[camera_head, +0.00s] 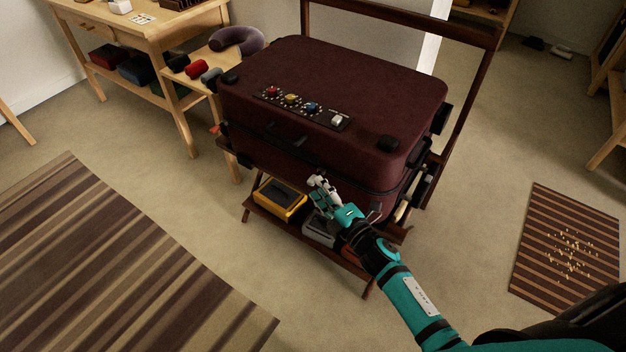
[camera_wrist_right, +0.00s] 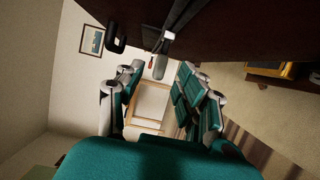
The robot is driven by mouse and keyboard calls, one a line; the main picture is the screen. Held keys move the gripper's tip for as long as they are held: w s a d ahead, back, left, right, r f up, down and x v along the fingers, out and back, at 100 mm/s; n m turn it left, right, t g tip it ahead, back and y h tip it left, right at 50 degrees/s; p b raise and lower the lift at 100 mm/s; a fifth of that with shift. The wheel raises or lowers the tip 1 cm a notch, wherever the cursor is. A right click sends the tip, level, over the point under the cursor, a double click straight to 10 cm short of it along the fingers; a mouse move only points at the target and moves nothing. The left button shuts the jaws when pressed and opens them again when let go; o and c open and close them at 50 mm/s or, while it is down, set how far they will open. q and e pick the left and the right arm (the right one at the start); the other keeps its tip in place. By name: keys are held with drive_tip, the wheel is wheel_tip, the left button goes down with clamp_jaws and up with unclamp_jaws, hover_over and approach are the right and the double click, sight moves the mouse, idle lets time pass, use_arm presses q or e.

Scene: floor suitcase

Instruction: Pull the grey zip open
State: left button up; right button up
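The maroon suitcase (camera_head: 345,80) lies shut on a wooden rack, with a dark seam running around its side. My right gripper (camera_head: 316,181) is at the suitcase's front side, just below the seam. In the right wrist view the fingers of my right gripper (camera_wrist_right: 160,80) are apart, with a gap between them. A small grey tab (camera_wrist_right: 160,66), which looks like the zip's pull, hangs from the dark seam (camera_wrist_right: 185,18) just beyond the fingertips. I see no contact with it. In the head view the tab cannot be made out. My left gripper is not in view.
A control strip with coloured knobs (camera_head: 291,99) is on the suitcase top. A yellow box (camera_head: 280,199) and a grey box (camera_head: 320,229) sit on the rack's lower shelf (camera_head: 340,257). A wooden table (camera_head: 165,35) stands at the left. Striped mats (camera_head: 100,270) lie on open floor.

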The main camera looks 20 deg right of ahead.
sight(313, 178)
drive_tip(key=shift+x, duration=2.05)
clamp_jaws()
